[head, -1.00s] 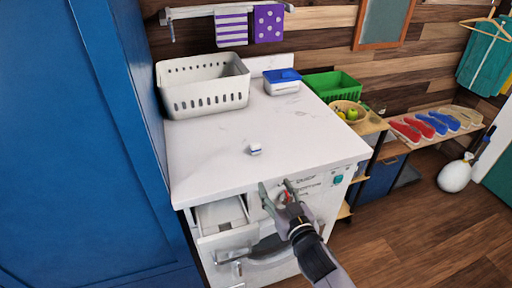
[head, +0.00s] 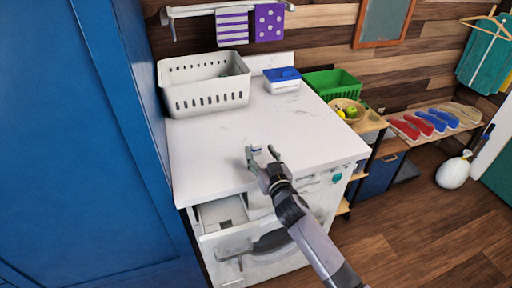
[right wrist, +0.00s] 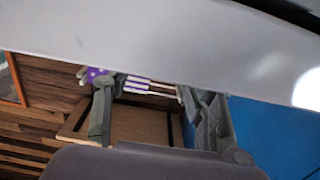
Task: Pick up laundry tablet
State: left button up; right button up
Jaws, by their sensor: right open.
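The laundry tablet (head: 257,149) is a small white and blue block on the white countertop, seen in the head view. My right gripper (head: 261,153) is open, its fingertips around or just in front of the tablet; the fingers partly hide it. I cannot tell whether they touch it. In the right wrist view the two grey fingers (right wrist: 155,112) stand apart, and I cannot make out the tablet between them. My left gripper is not in view.
A white perforated basket (head: 205,98) and a blue-lidded box (head: 282,86) stand at the back of the counter (head: 215,150). A green crate (head: 332,86) and a fruit bowl (head: 347,111) are at right. An open drawer (head: 222,213) sticks out below the front edge. A tall blue cabinet (head: 80,150) borders the left.

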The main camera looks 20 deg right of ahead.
aim_at(257, 148)
jog(key=shift+w+f, duration=0.2)
jog(key=shift+w, duration=1.1)
jog(key=shift+w+f, duration=0.2)
jog(key=shift+w, duration=1.05)
jog(key=shift+s, duration=0.1)
jog(key=c, duration=1.1)
